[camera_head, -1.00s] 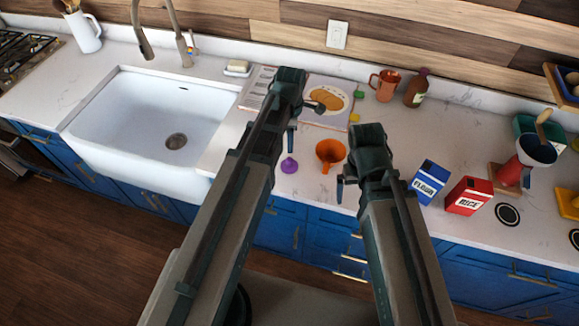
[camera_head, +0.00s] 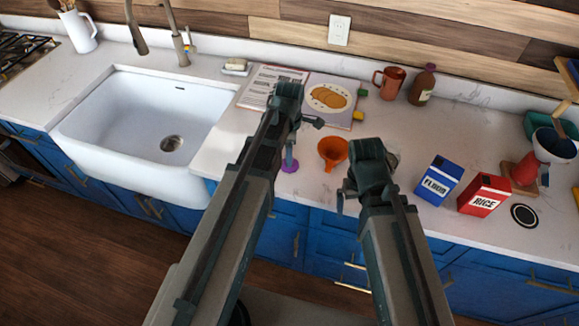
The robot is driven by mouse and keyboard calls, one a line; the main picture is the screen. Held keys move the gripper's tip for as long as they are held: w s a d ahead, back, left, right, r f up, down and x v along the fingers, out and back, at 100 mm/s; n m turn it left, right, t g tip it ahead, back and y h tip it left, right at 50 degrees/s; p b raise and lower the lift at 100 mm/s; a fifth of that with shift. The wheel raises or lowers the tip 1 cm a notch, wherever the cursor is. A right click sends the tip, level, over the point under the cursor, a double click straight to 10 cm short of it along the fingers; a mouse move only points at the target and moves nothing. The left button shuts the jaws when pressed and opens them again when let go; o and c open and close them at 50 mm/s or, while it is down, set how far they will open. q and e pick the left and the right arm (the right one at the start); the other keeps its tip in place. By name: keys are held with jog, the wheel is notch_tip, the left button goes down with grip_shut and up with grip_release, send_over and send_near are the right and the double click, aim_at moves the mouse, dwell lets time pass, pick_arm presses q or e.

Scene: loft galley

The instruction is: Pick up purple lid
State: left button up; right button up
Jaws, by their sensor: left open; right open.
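The purple lid (camera_head: 289,167) lies on the white counter near its front edge, just left of an orange funnel (camera_head: 332,150). In the head view my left gripper (camera_head: 291,155) is over the lid and hides its upper part. I cannot tell whether the fingers touch it. The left gripper is open. My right gripper (camera_head: 342,200) is open and empty, by the counter's front edge, below the orange funnel and left of the flour box.
A blue flour box (camera_head: 438,181) and a red rice box (camera_head: 483,195) stand to the right. An open cookbook (camera_head: 325,103) lies behind the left gripper. A white sink (camera_head: 105,120) is at the left. A copper mug (camera_head: 389,82) and a brown bottle (camera_head: 422,86) stand at the back.

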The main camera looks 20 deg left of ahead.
pick_arm(q)
notch_tip(320, 180, down, 3)
jog(key=shift+f+b, duration=0.15)
jog(key=shift+b, duration=1)
grip_shut()
